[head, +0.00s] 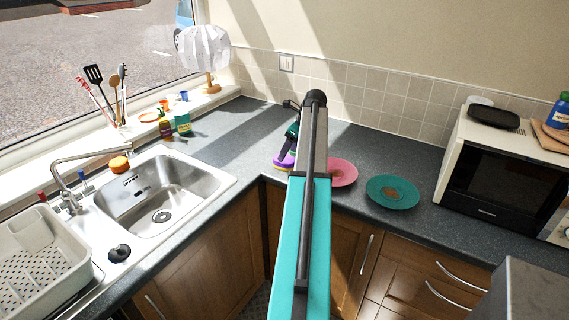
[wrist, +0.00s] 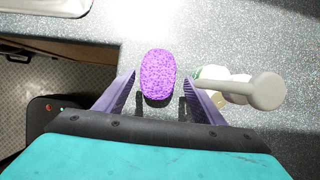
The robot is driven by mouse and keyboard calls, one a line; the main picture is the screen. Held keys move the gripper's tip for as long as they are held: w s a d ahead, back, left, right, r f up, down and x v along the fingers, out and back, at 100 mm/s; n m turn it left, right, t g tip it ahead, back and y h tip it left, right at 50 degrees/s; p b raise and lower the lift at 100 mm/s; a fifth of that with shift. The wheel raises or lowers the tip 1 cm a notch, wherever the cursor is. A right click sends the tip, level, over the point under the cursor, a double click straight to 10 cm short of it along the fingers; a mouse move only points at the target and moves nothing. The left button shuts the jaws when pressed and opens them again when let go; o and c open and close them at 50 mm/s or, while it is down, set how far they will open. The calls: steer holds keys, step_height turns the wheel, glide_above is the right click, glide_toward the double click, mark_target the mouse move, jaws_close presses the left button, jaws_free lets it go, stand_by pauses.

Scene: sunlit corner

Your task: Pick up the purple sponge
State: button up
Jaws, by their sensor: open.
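The purple sponge (wrist: 158,72) is an oval, speckled block on the dark grey worktop (wrist: 220,40) in the wrist view. My gripper (wrist: 158,78) is open, with one finger left of the sponge and one right. Gaps show on both sides, and the fingers do not visibly touch it. A dark shadow lies at the sponge's near end. In the head view my arm reaches over the worktop, with purple at its end (head: 287,160) beside the pink plate; I cannot clearly separate sponge from fingers there.
A pale, round-ended object (wrist: 250,92) is close to the right finger. In the head view, a pink plate (head: 342,172) and a teal plate (head: 392,194) are to the right, before a microwave (head: 500,178). A sink (head: 165,195) is left.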

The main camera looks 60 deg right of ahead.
steer(key=shift+w+f, duration=0.1)
steer(key=shift+f, duration=0.05)
steer(key=shift+p+x, duration=0.65)
steer(key=shift+x, duration=0.35)
steer(key=shift+p+x, duration=0.35)
steer(key=shift+x, duration=1.1)
steer(key=shift+a, duration=0.15)
steer(key=c, duration=0.8)
steer(key=shift+r+b, duration=0.8)
steer(key=shift+r, duration=1)
steer(key=s+a+b, duration=0.1)
steer(key=s+a, duration=0.2)
steer(key=s, duration=0.1)
steer(key=s+a+r+b, duration=0.1)
steer(key=s+a, duration=0.2)
steer(key=s, duration=0.1)
steer(key=s+a+b, duration=0.1)
steer(key=s+a, duration=0.3)
steer(key=shift+s+a+r, duration=0.1)
steer(key=shift+s+r, duration=0.1)
